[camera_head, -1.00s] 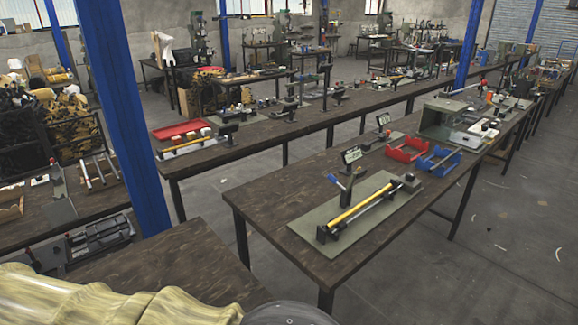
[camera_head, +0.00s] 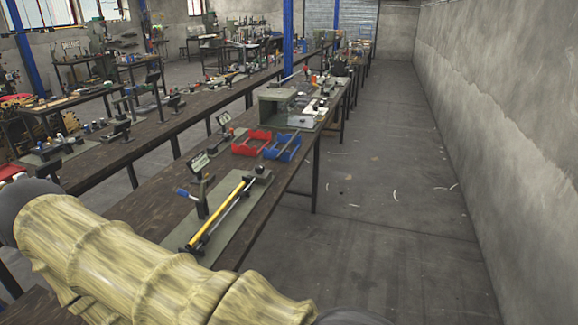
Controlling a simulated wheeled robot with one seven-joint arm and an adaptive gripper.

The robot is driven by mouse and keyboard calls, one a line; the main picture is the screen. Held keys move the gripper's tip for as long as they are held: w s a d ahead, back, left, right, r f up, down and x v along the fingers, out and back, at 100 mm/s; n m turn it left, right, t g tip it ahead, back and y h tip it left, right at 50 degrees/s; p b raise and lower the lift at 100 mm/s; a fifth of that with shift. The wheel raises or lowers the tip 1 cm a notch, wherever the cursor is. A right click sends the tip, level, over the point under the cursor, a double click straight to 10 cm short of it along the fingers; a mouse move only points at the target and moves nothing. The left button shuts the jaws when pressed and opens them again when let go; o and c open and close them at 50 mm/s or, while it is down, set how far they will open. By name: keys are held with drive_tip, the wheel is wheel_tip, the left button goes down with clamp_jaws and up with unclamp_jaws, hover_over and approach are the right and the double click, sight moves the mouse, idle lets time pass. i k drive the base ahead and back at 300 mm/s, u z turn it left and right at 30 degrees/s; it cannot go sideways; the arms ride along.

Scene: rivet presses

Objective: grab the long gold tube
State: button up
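A long gold-yellow tube (camera_head: 222,208) lies in a fixture on a grey-green base plate (camera_head: 236,222), on the near end of a dark wooden table. A thinner dark and silver rod lies alongside it. A lever with a blue handle (camera_head: 186,193) stands at the fixture's left. My arm, in a yellowish wrinkled cover, crosses the lower left of the view. My gripper is not in view. The arm hides part of the table's near end.
Red (camera_head: 251,143) and blue (camera_head: 283,147) bins and a grey-green press (camera_head: 273,103) stand farther along the same table (camera_head: 150,207). Another long table (camera_head: 180,114) runs parallel on the left. The floor (camera_head: 370,220) between the table and the right wall (camera_head: 500,120) is open.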

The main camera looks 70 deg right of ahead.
sight(193, 243)
drive_tip(key=z, duration=1.65)
